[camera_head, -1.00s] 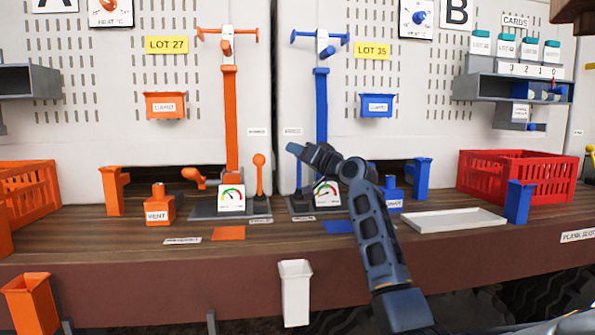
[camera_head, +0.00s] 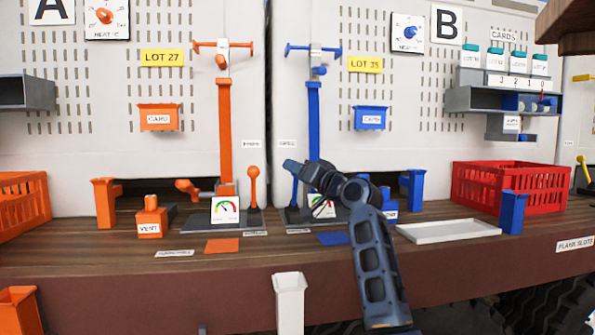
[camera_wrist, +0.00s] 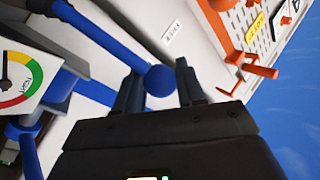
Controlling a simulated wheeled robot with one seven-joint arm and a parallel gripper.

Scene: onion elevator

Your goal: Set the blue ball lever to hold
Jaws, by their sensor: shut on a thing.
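The blue ball lever (camera_head: 294,192) stands on a dark base at the middle of the bench, left of the blue station's gauge. In the wrist view its blue ball (camera_wrist: 159,80) sits between the two fingers of my gripper (camera_wrist: 160,72), and its blue rod (camera_wrist: 105,38) runs to the upper left. The rod looks nearly upright in the head view. I cannot read a hold mark on the lever's base.
An orange ball lever (camera_head: 253,187) stands close to the left. The blue gauge (camera_head: 318,207) is partly behind my arm; it also shows in the wrist view (camera_wrist: 16,84). A tall blue post (camera_head: 314,120) rises behind. A white tray (camera_head: 449,227) and red crate (camera_head: 510,185) are at right.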

